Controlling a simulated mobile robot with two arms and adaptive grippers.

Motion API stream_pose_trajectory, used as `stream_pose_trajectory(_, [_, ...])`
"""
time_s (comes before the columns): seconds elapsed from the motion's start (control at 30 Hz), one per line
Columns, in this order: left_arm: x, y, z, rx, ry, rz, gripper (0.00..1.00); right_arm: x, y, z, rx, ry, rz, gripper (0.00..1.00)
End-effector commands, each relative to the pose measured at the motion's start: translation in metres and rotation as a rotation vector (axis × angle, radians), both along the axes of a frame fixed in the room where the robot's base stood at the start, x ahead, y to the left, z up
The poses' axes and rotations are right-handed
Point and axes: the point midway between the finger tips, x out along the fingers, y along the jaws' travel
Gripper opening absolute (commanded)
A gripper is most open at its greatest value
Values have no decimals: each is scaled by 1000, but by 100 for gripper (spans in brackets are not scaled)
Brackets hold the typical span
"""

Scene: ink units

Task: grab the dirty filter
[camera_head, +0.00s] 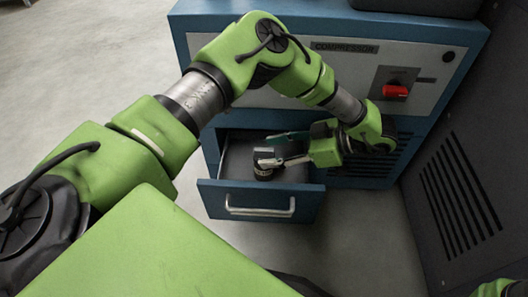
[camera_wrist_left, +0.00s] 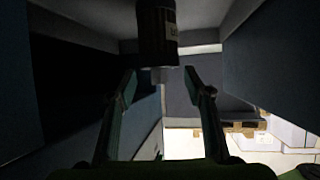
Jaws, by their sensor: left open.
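A dark cylindrical filter (camera_head: 263,173) stands in the open drawer (camera_head: 262,207) of the blue compressor cabinet. In the left wrist view the dark filter (camera_wrist_left: 157,35) shows a pale label and sits just beyond the fingertips, near the middle. My left gripper (camera_head: 268,157) is over the drawer, reaching in from the right, its fingertips at the filter's top and partly covering it. The left wrist view shows my left gripper (camera_wrist_left: 160,77) open, its two fingers spread with nothing clamped between them. I cannot tell whether they touch the filter. My right gripper is out of view.
The cabinet front (camera_head: 345,47) carries a red switch (camera_head: 395,91) close to my left arm, and a vent (camera_head: 375,168) right of the drawer. A dark vented panel (camera_head: 463,190) stands at the right. The floor (camera_head: 350,235) before the drawer is clear.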

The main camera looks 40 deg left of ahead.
Motion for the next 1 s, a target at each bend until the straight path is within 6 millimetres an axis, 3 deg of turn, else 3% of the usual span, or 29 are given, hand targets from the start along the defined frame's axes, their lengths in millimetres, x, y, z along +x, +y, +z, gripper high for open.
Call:
stream_pose_trajectory(0.3, [-2,5,-2,-1,-1,0,47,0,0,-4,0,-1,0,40])
stream_pose_trajectory(0.5, [-2,5,-2,-1,-1,0,2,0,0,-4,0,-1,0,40])
stream_pose_trajectory(0.8, [-2,5,0,-1,-1,0,1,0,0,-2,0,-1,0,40])
stream_pose_trajectory(1.0, [-2,5,17,-1,-1,0,1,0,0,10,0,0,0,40])
